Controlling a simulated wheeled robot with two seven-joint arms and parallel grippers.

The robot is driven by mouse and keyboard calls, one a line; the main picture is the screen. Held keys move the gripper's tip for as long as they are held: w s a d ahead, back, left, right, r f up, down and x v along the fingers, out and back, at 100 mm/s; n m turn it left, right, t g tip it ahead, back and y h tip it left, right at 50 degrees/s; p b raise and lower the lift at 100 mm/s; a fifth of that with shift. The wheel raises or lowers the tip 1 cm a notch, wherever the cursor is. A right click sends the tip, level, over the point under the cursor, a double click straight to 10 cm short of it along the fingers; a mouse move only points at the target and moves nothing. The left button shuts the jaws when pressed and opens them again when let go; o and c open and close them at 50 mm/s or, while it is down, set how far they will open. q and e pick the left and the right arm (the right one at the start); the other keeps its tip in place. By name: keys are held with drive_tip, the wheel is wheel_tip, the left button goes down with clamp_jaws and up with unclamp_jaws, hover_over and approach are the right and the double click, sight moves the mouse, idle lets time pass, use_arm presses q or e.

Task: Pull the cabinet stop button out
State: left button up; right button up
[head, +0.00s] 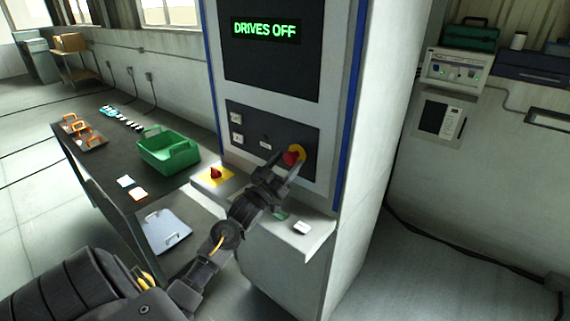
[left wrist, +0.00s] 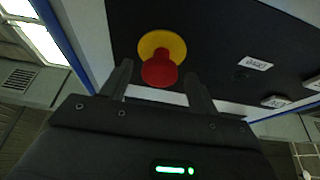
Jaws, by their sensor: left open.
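The cabinet stop button is a red mushroom head (head: 291,158) on a yellow disc (head: 301,151), on the dark lower panel of the cabinet. My left gripper (head: 283,166) is open in front of it, its fingers pointing at the panel. In the left wrist view the red button (left wrist: 160,70) shows in the gap between the two fingertips (left wrist: 160,75), with the yellow disc (left wrist: 160,41) behind it. I cannot tell whether a finger touches it. The cabinet screen (head: 265,29) reads "DRIVES OFF" in green. My right gripper is not in view.
A small white object (head: 301,228) lies on the ledge to the right. A dark table (head: 108,160) with a green crate (head: 168,160) stands left.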

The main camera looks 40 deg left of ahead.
use_arm(q)
drive_tip(key=shift+s+d+f, duration=0.1)
drive_tip(key=shift+s+f, duration=0.1)
drive_tip(key=shift+s, duration=0.05)
drive_tip(key=b+v, duration=0.4)
drive_tip(key=v, duration=0.6)
drive_tip(key=shift+s, duration=0.15)
